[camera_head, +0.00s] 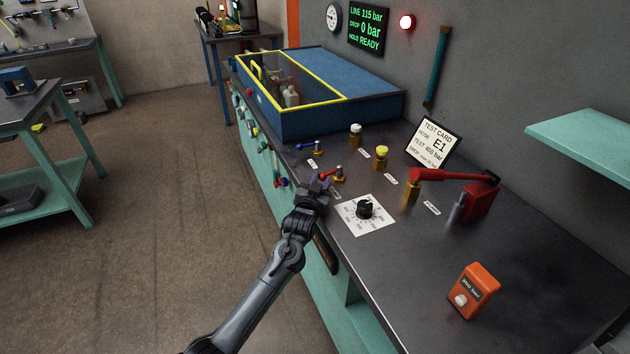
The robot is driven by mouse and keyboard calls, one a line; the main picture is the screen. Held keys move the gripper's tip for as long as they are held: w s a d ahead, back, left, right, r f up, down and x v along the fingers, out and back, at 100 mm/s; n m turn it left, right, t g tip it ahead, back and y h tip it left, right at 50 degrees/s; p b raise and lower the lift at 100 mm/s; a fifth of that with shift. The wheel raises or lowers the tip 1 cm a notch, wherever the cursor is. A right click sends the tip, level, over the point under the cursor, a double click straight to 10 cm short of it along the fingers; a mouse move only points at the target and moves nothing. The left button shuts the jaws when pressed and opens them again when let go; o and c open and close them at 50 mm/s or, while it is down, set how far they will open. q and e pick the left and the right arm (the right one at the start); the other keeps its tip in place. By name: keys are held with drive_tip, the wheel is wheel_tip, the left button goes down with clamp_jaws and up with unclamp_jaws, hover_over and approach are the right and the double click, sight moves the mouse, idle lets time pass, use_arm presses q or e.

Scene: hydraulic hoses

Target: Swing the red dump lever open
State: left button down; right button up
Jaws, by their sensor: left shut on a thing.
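A small red lever (328,173) sits on a brass valve (340,176) near the front edge of the bench. My left gripper (320,184) comes in from the lower left and is at the free end of this red lever, shut on it. The gripper's fingers hide part of the lever's end, and its exact angle is hard to tell. My right gripper is not in view.
A blue-levered valve (306,147) stands just behind. A dial on a white plate (365,210) lies to the right. A large red handle (455,175), an orange box (473,290) and a yellow-framed guard box (300,85) stand on the bench (420,275). The screen (368,29) reads LINE 115 bar, DROP 0 bar, HOLD READY.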

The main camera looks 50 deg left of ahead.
use_arm(q)
drive_tip(key=c, duration=1.2)
unclamp_jaws()
drive_tip(key=shift+f, duration=0.1)
drive_tip(key=o, duration=0.3)
drive_tip(key=shift+d, duration=0.1)
drive_tip(key=shift+o, duration=0.2)
drive_tip(key=shift+s+d, duration=0.25)
drive_tip(key=shift+s, duration=0.25)
drive_tip(key=p+v, duration=0.3)
drive_tip(key=v, duration=0.6)
drive_tip(key=shift+s+d, duration=0.2)
drive_tip(key=shift+s, duration=0.1)
